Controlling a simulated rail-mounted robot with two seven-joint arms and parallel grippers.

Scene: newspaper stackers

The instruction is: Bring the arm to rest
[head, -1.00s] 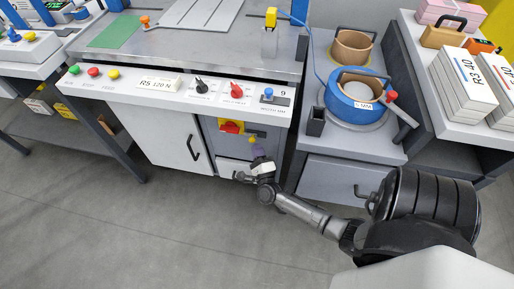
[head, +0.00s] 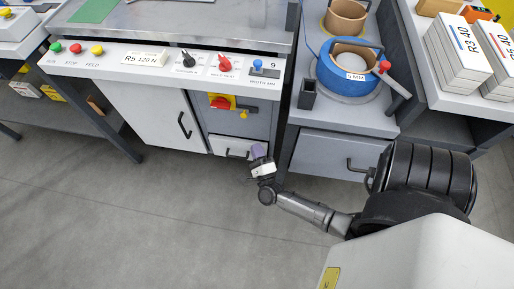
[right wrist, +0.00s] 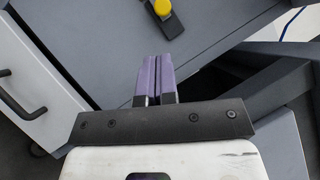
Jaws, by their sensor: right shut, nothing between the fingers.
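My right gripper (head: 257,152) is in front of the machine cabinet, low down near a small white drawer (head: 232,147) with a dark handle. Its purple fingers are together with nothing between them, as the right wrist view shows (right wrist: 155,78). In the right wrist view the fingers point at the grey cabinet panel (right wrist: 120,30). I cannot tell from these views whether they touch it. My right arm comes in from the lower right. My left gripper is in no view.
A red and yellow switch (head: 222,102) sits on the cabinet above the gripper. A white control panel (head: 150,60) with knobs juts out over it. At right a grey drawer unit (head: 325,155) carries a blue strap reel (head: 340,75). The grey floor (head: 150,220) in front is clear.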

